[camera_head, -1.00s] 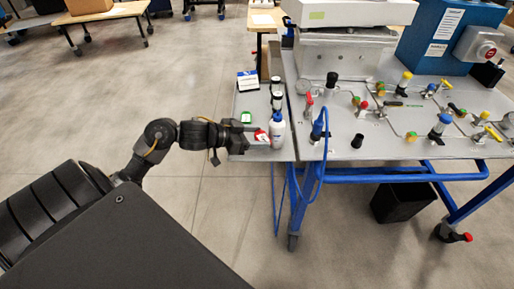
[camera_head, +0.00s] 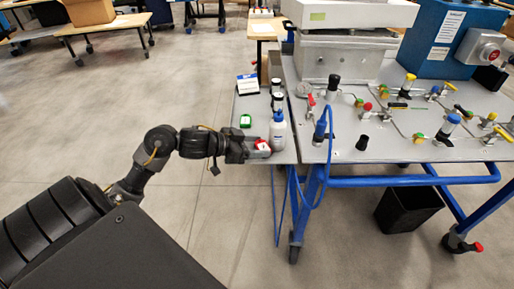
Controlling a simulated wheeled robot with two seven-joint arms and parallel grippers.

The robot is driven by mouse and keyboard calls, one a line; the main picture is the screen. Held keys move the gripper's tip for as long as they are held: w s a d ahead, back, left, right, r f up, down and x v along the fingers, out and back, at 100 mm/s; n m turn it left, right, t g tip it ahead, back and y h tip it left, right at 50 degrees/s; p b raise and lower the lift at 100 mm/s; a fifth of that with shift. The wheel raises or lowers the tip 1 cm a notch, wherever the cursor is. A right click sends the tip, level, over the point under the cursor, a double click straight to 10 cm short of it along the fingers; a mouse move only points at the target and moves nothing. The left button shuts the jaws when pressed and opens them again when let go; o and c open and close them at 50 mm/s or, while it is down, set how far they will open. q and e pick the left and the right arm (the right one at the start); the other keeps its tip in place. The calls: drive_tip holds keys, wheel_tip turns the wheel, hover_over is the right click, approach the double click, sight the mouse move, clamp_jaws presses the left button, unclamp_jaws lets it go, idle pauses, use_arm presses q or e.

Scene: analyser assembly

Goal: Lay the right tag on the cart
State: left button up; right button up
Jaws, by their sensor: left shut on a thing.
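A small red-and-white tag (camera_head: 262,146) is at the fingertips of my left gripper (camera_head: 250,150), which is shut on it. The gripper and tag are over the front part of the grey side shelf (camera_head: 284,156) of the cart (camera_head: 345,150). I cannot tell whether the tag touches the shelf. A green-and-white tag (camera_head: 245,121) lies on the shelf farther back. My right gripper is not in view.
A white bottle (camera_head: 277,131) stands close to the right of the red tag. Two dark-topped jars (camera_head: 278,101) and a blue-and-white box (camera_head: 247,84) are behind. Valves and a blue hose (camera_head: 328,150) crowd the cart top to the right.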

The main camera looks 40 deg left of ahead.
use_arm(q)
drive_tip(key=shift+f, duration=0.15)
drive_tip(key=o, duration=0.9)
drive_tip(key=shift+o, duration=0.2)
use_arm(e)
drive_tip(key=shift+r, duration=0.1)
use_arm(q)
drive_tip(key=shift+r, duration=0.2)
drive_tip(key=shift+s+a+r, duration=0.1)
drive_tip(key=shift+s+a, duration=0.05)
drive_tip(key=shift+s, duration=0.1)
drive_tip(key=p+v, duration=0.1)
drive_tip(key=v, duration=1)
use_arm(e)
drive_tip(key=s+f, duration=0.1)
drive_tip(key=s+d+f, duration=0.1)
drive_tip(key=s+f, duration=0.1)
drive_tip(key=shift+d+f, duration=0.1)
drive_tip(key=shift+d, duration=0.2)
